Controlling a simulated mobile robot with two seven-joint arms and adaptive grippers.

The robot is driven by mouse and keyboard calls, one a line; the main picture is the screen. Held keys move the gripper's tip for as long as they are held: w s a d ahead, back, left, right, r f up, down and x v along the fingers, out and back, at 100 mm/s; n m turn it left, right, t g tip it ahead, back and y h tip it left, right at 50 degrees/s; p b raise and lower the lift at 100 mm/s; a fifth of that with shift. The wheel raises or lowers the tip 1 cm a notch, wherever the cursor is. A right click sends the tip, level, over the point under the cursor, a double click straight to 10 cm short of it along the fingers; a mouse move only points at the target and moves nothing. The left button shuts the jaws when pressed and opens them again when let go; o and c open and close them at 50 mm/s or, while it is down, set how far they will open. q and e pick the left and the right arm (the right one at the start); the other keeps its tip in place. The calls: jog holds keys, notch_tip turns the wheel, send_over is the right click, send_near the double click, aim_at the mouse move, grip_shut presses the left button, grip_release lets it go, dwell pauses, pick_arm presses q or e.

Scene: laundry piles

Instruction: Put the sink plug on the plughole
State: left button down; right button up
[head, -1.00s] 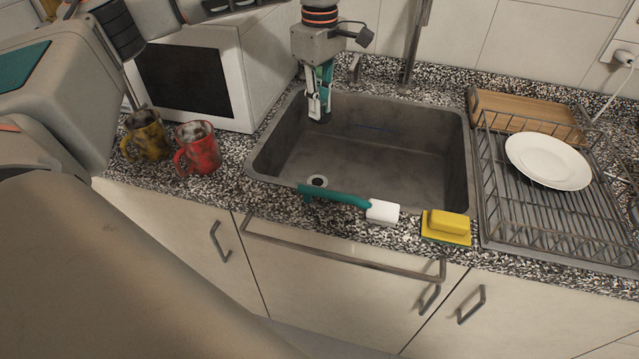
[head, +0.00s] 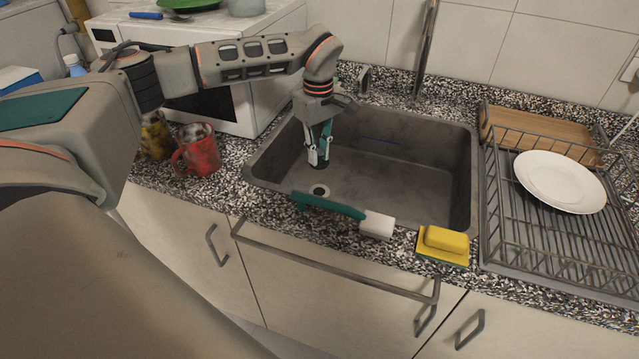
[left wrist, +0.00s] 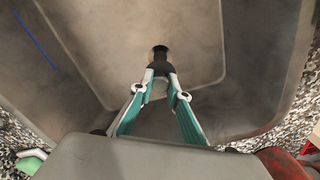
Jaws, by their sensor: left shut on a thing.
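My left gripper (head: 318,157) is shut on the sink plug (head: 319,165), a small black piece under its fingertips. It holds the plug inside the grey sink (head: 400,188), just behind the plughole (head: 319,190) in the head view. The plughole is a pale ring with a dark centre on the sink floor near the front left corner. In the left wrist view the black plug (left wrist: 160,69) sits between the fingertips and partly covers the plughole (left wrist: 160,49). I cannot tell the exact height of the plug above the floor. My right gripper is not in view.
A green-handled brush (head: 335,206) lies along the front rim near the plughole. A yellow sponge (head: 446,240) lies right of it. A red mug (head: 203,152) and a yellow mug (head: 155,138) stand left of the sink. A dish rack (head: 500,225) with a plate (head: 560,181) is at right.

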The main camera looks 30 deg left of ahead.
aim_at(319, 191)
pick_arm(q)
notch_tip(319, 191, down, 10)
jog(key=shift+f+b, duration=0.1)
jog(key=shift+b, duration=0.5)
jog(key=shift+f, duration=0.1)
jog(key=c, duration=1.9)
grip_release()
notch_tip(319, 191, up, 12)
jog(key=shift+r+p, duration=0.2)
jog(key=shift+p, duration=0.65)
